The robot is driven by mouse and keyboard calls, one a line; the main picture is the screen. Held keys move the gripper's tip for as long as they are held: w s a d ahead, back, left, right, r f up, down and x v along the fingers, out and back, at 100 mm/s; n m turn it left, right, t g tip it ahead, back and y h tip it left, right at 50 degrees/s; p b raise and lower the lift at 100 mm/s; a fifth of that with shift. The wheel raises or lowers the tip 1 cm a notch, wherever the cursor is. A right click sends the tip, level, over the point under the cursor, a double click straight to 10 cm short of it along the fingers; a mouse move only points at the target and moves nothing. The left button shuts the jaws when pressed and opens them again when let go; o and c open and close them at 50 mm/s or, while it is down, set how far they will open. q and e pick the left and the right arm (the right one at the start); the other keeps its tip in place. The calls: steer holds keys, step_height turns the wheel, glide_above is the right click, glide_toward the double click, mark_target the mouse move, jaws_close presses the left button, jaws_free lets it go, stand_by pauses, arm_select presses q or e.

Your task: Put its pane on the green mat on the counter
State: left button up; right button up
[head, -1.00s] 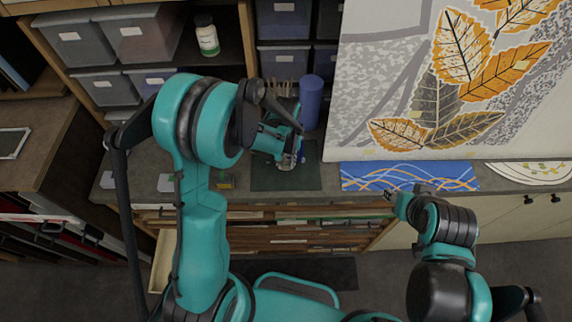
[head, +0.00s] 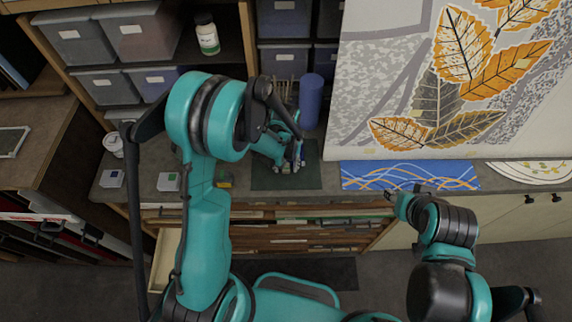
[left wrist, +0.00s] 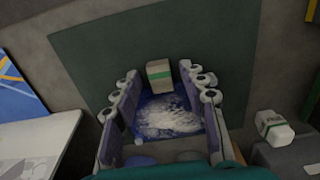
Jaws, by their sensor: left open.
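The dark green mat (head: 265,181) lies on the grey counter; it also fills much of the left wrist view (left wrist: 100,55). My left gripper (head: 298,164) is low over the mat, fingers toward the counter. In the left wrist view its fingers (left wrist: 165,100) are apart. Between them shows a blue pane with white paint (left wrist: 172,122), seen over the mat; whether it touches the mat or a finger is unclear. A small cream and green block (left wrist: 159,75) is at the pane's far edge. My right gripper (head: 405,198) is at the counter's front edge; its jaws are too small to read.
A blue cylinder (head: 311,101) stands just behind the mat. A blue patterned panel (head: 410,176) lies to its right. Small boxes (head: 168,181) stand to its left. A drawer (head: 166,262) below the counter is open.

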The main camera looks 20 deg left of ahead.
arm_select(q)
step_height(320, 180, up, 12)
steer(key=p, duration=0.1)
steer(key=s+a+r+m+t, duration=0.3)
steer(key=s+r+t, duration=0.4)
steer(key=s+r, duration=0.4)
steer(key=s+a, duration=0.1)
steer(key=s, duration=0.2)
